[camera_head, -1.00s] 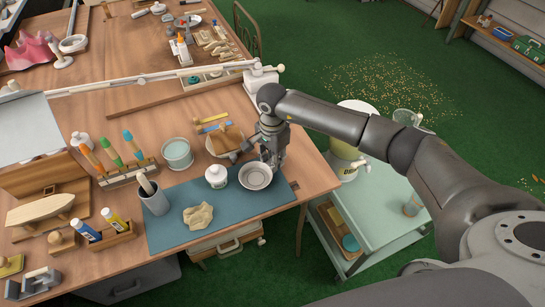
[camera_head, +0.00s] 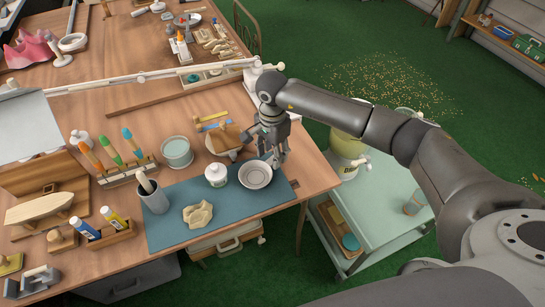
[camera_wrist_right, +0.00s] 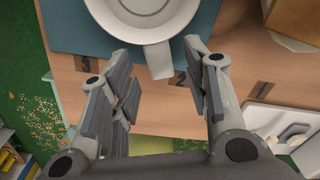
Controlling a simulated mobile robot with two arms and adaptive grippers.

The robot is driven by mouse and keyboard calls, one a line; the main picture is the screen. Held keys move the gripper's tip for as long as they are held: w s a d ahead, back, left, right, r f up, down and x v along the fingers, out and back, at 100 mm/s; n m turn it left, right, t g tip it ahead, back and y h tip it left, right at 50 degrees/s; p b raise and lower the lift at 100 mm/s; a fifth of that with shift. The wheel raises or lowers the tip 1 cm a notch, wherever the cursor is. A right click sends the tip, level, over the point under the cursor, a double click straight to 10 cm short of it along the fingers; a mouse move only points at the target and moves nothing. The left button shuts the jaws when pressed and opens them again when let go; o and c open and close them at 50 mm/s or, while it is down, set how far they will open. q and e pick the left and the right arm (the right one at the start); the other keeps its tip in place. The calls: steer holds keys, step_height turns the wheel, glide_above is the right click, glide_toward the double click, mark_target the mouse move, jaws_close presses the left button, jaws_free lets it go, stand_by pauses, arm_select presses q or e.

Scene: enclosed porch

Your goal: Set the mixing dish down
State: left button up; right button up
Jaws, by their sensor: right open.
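The mixing dish (camera_head: 255,175) is a shallow, pale grey round dish. It rests upright on the right end of the blue mat (camera_head: 226,209) on the workbench. In the right wrist view the dish (camera_wrist_right: 140,14) shows at the top, its stubby handle (camera_wrist_right: 158,60) pointing toward the gripper. My right gripper (camera_head: 276,158) is at the dish's upper right side in the head view. In the wrist view its fingers (camera_wrist_right: 160,60) are spread, one on each side of the handle, with gaps between. My left gripper is not in view.
A white jar (camera_head: 216,175) stands just left of the dish. Behind it is a plate with a brown block (camera_head: 226,138). A grey cup (camera_head: 154,197) and a beige lump (camera_head: 198,215) are also on the mat. A green cart (camera_head: 372,217) stands right of the bench.

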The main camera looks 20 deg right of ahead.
step_height(320, 180, up, 10)
steer(key=b, duration=0.1)
steer(key=shift+f, duration=0.2)
steer(key=shift+a, duration=0.1)
